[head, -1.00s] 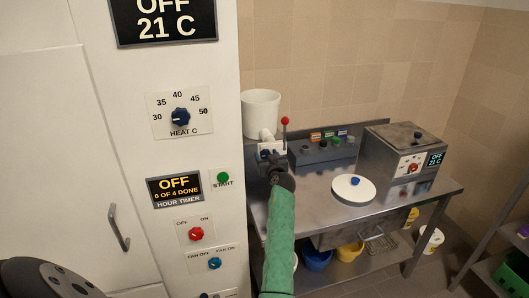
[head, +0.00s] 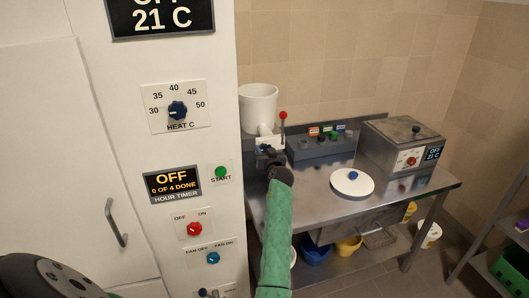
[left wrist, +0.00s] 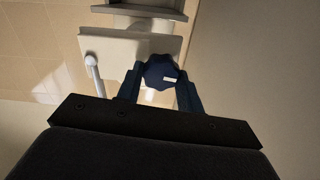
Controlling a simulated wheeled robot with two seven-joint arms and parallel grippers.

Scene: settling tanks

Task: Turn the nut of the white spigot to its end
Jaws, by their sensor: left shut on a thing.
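The white spigot (head: 264,130) sits low on the front of a white round vessel (head: 258,103) at the back left of the steel bench. My left gripper (head: 268,156) is at the spigot, with its green-sleeved arm coming up from below. In the left wrist view, my left gripper (left wrist: 160,85) is shut on a dark blue lobed nut (left wrist: 158,71), a finger on each side. The nut bears a short, nearly level white mark. A pale plate (left wrist: 112,46) shows behind it. In the head view the gripper mostly hides the nut. My right gripper is not in view.
A red-balled lever (head: 283,117) stands close right of the spigot. The steel bench (head: 310,205) also holds a grey button box (head: 320,148), a white lid (head: 352,183) and a steel box (head: 402,150). A tall white cabinet (head: 200,90) stands close on the left.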

